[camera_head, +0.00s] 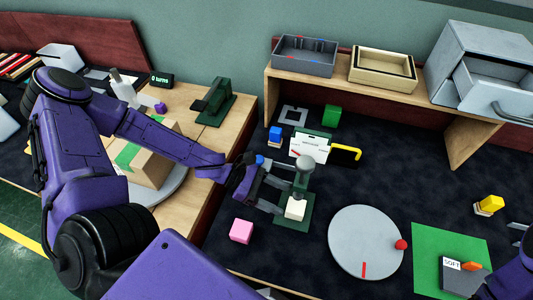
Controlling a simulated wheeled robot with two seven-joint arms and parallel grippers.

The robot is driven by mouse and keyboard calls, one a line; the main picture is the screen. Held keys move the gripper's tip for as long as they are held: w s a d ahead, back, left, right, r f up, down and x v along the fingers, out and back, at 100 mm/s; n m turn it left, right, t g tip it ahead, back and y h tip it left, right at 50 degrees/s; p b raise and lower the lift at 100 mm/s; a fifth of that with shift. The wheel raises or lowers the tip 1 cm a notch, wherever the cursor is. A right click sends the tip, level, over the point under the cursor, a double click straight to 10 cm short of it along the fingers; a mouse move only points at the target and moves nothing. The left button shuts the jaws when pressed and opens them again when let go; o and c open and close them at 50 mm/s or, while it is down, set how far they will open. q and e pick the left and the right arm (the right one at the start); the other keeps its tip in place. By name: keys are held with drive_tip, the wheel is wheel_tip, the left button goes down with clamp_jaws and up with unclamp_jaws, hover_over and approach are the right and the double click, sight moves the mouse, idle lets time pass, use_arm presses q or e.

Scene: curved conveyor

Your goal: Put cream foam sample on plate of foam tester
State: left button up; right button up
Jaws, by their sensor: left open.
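The cream foam sample (295,208) is a small pale block at the foam tester. It appears to rest on the tester's plate, below the grey round head. The foam tester (305,164) has a dark green base and an upright post. My left gripper (284,188) comes in from the left, open, with its fingers spread beside the tester. One finger is near the post and one near the sample's left side; whether either touches is unclear. Part of my right arm (515,280) shows at the lower right corner; its jaws cannot be made out.
A pink cube (241,231) lies in front of the tester. A grey disc (365,243) with a red ball is to the right. A green mat (428,238) bears a grey block labelled SOFT. Blue (275,134) and green (331,116) blocks and a white card (308,148) stand behind.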

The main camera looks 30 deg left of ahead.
use_arm(q)
drive_tip(key=shift+p+v, duration=0.5)
drive_tip(key=shift+v, duration=0.75)
drive_tip(key=shift+s+a+r, duration=0.1)
drive_tip(key=shift+a, duration=0.15)
